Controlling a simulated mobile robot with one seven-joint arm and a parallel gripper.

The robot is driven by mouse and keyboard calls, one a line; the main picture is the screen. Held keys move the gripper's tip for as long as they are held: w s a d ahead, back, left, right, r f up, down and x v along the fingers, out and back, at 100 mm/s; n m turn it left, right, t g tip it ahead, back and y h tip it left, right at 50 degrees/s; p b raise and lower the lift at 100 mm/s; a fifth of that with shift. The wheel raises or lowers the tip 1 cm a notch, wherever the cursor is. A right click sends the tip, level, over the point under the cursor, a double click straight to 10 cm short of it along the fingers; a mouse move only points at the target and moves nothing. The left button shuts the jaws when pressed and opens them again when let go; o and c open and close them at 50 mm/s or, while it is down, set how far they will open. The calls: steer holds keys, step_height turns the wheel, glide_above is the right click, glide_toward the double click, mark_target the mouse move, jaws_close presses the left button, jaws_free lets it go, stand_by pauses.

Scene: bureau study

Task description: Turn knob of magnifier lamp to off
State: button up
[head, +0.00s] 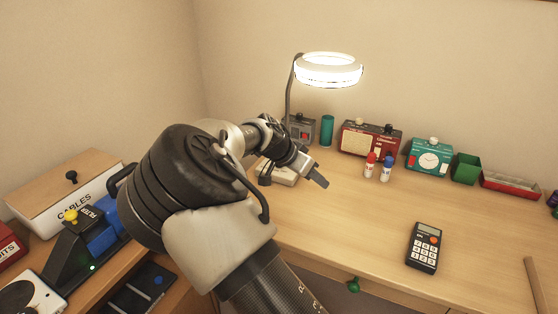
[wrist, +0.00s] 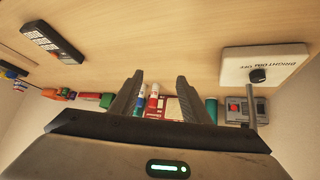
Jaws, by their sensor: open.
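The magnifier lamp (head: 328,70) stands at the back of the desk, its ring lit white. Its pale base (head: 286,176) is partly hidden by my arm in the head view. In the wrist view the base (wrist: 250,62) is at the upper right, lettered with what reads as BRIGHT, DIM, OFF. The black knob (wrist: 258,75) sits on it near the post; its exact setting is unclear. My gripper (head: 319,182) is to the right of the base in the head view.
Behind are a grey box (head: 301,128), teal cylinder (head: 327,130), red radio (head: 370,140) and teal clock (head: 429,157). Red and blue-capped bottles (head: 378,167) stand before the radio. A calculator (head: 424,247) lies in front. The desk's middle is clear.

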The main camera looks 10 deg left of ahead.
steer(key=w+a+n+t+h, duration=0.1)
steer(key=w+a+t, duration=0.25)
steer(key=a, duration=0.65)
steer(key=n+t, duration=0.2)
steer(key=t, duration=0.1)
glide_toward(277, 169)
steer(key=s+a+r, duration=0.3)
steer(key=s+r, duration=0.2)
steer(key=r, duration=0.1)
steer(key=shift+y, duration=0.3)
steer(key=b+x, duration=0.1)
steer(key=x, duration=0.7)
steer(key=b+x, duration=0.2)
steer(key=x, duration=0.6)
steer(key=shift+w+d+f, duration=0.15)
steer(key=shift+f, duration=0.2)
steer(key=c, duration=1)
